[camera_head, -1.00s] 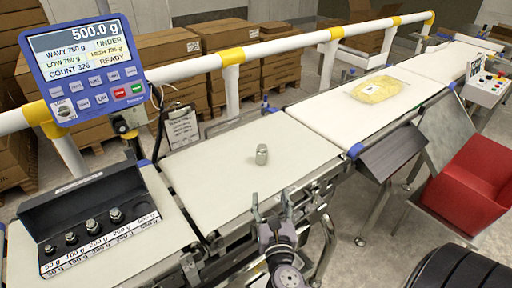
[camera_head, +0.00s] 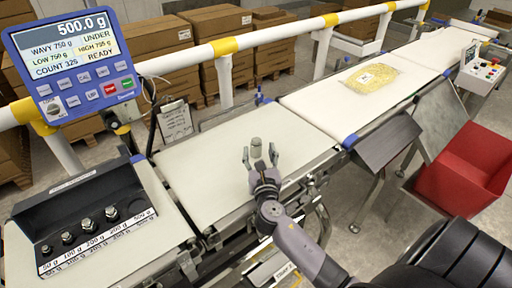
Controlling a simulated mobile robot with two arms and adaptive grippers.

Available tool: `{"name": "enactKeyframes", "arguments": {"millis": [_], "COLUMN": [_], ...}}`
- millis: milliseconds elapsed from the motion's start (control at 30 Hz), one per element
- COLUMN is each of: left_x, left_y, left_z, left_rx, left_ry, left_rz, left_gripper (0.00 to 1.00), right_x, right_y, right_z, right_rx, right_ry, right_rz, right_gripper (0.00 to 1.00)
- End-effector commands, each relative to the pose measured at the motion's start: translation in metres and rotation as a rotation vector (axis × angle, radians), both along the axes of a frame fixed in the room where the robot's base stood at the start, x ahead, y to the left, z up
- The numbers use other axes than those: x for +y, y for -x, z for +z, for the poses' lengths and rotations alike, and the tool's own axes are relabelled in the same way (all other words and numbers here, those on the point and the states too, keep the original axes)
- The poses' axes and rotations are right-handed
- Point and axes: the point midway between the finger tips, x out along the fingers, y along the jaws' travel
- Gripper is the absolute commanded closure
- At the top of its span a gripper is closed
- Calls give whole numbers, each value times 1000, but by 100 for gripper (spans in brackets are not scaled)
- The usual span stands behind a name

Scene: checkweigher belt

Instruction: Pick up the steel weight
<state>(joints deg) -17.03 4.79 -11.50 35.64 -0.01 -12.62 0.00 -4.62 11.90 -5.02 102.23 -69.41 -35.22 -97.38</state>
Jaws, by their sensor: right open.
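The steel weight (camera_head: 256,146) stands upright on the white weighing belt (camera_head: 205,165). It is a small grey cylinder with a narrower top. My right gripper (camera_head: 260,154) is over the belt, open, with its fingers toward the weight. One finger shows on each side of the weight's lower part in the picture; I cannot tell whether they touch it. The weight's base is partly hidden by the gripper. My left gripper is not in view.
A black weight holder (camera_head: 75,207) with several smaller weights stands at the left. The blue display (camera_head: 78,70) reads 500.0 g. A yellow bag (camera_head: 371,80) lies on the farther belt. A red bin (camera_head: 462,172) is at the right, and a white-yellow rail runs behind.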

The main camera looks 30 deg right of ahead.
Motion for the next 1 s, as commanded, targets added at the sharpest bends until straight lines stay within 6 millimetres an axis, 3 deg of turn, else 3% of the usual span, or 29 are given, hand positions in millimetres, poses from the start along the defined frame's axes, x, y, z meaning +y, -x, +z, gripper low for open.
{"name": "enactKeyframes", "arguments": {"millis": [333,633,1000], "left_x": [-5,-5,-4], "left_y": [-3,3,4], "left_z": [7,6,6], "left_rx": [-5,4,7], "left_ry": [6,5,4], "left_rz": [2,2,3], "left_gripper": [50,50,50], "right_x": [-19,-21,-21], "right_y": [-42,-46,-46], "right_z": [3,2,2], "right_rx": [0,1,1], "right_ry": [1,1,1], "right_rz": [-2,-1,-1], "right_gripper": [45,45,70]}}
